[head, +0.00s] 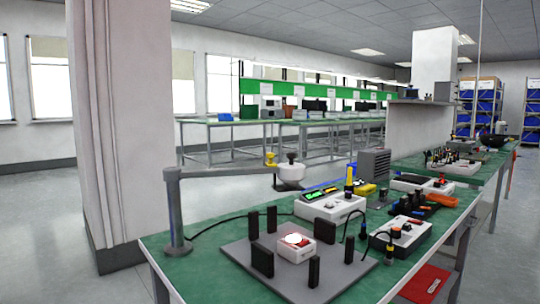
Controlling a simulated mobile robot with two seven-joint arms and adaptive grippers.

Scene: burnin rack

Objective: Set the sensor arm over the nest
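The sensor arm (225,171) is a grey bar on an upright grey post (175,212) at the bench's left end. The bar reaches right to a white rounded sensor head (291,173) with a dark knob (291,157) and a yellow knob (270,158). The nest is a grey plate (235,252) with several black upright blocks around a small white unit (297,247) with a bright round top. In the picture the head hangs above and behind the nest, near the bench's back edge, not over the white unit. Neither gripper shows.
The green bench (200,270) carries white instruments (330,206), a second white box (401,236), a grey vented box (373,165) and thin black cables. A thick pillar (120,120) stands behind left.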

